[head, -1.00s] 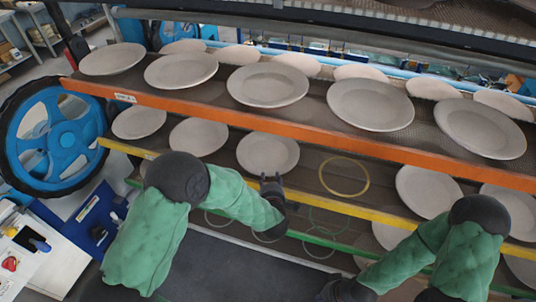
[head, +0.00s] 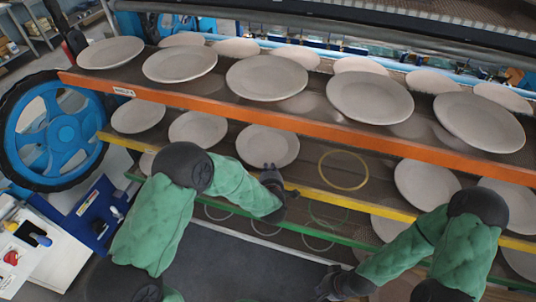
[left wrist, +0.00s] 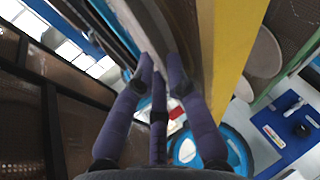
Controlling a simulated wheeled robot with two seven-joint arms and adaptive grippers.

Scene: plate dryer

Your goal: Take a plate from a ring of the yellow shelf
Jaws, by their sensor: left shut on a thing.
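The yellow-edged shelf (head: 395,212) runs across the head view below the orange-edged one. Its pale grey plate (head: 267,146) lies near the middle. My left gripper (head: 271,173) reaches over the yellow edge to this plate's near rim and is shut on it. In the left wrist view its dark fingers (left wrist: 160,72) are close together beside the yellow edge (left wrist: 228,60); the held rim is hard to make out there. An empty yellow ring (head: 343,152) lies right of the plate. My right gripper (head: 338,285) is low in the view, its fingers unclear.
The orange-edged shelf (head: 300,120) with several plates lies above the yellow one. A green-edged shelf (head: 310,229) with empty rings is below. More plates (head: 198,130) sit close left of the held one. A blue wheel (head: 50,135) stands at left.

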